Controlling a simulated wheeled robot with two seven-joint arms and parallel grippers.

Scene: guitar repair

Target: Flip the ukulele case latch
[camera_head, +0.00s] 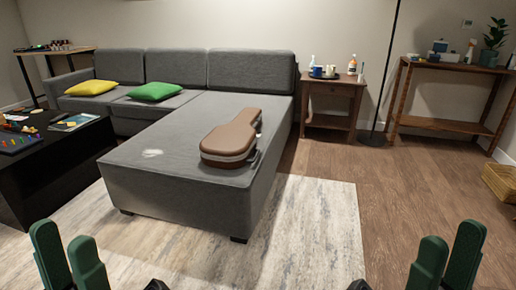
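A brown ukulele case (230,139) with a pale band around its side lies on the chaise part of the grey sofa (160,195). It looks closed, with its wide end toward me. Its latch is too small to make out. My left gripper (68,250) is at the bottom left, with a gap between its green fingers, empty. My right gripper (447,255) is at the bottom right, also with a gap between its fingers and empty. Both are well short of the case and touch nothing.
A black coffee table (55,165) with toys stands at the left. A pale rug (310,225) covers the floor before the sofa. Wooden floor (400,200) is open at the right. A side table (332,90), lamp pole (390,70), console table (455,67) and basket (500,182) stand beyond.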

